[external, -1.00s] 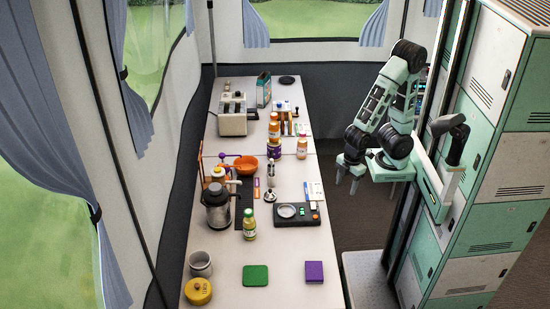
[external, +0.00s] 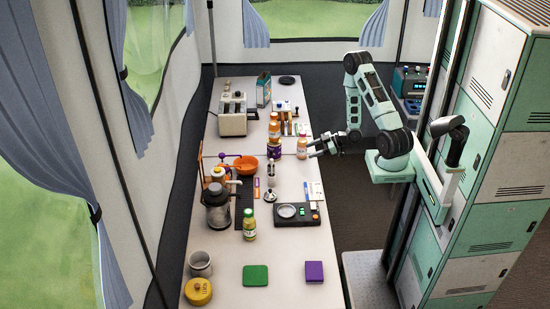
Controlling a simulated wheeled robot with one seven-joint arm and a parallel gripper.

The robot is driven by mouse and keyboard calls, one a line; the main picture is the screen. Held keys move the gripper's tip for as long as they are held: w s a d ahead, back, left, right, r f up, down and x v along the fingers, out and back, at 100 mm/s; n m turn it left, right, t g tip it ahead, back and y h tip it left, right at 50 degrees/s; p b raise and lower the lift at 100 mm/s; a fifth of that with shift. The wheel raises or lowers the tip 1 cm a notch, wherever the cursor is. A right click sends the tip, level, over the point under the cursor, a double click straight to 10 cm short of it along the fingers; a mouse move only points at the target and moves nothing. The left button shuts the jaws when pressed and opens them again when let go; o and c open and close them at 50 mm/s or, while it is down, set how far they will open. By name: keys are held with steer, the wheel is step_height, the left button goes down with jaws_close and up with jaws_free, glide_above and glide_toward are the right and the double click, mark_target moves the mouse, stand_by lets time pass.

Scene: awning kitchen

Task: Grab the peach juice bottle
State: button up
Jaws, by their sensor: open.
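My gripper (external: 315,148) is open and empty, pointing left at the right edge of the long table (external: 285,238). A small bottle with an orange-pink label (external: 302,147) stands upright just left of its fingertips. Whether the fingers touch it or reach around it I cannot tell. An orange bottle (external: 273,131) stands farther left, close to another orange-topped bottle. A yellow-green bottle (external: 249,226) stands nearer the camera. The labels are too small to read, so I cannot tell for certain which is peach juice.
An orange bowl (external: 246,163), a purple-labelled jar (external: 273,151) and a toaster (external: 232,122) stand left of the small bottle. A black scale (external: 297,214) lies nearer. Lockers (external: 500,180) stand close on the right.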

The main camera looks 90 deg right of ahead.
steer(key=s+d+r+m+t+h, duration=0.2)
steer(key=s+d+m+t+h, duration=0.25)
steer(key=s, duration=0.55)
steer(key=h+b, duration=0.1)
glide_above(302, 145)
steer(key=s+d, duration=0.1)
steer(key=s, duration=0.4)
steer(key=shift+g, duration=0.25)
steer(key=shift+p+x, duration=0.65)
steer(key=shift+x, duration=2.75)
steer(key=shift+s, duration=0.1)
jaws_close()
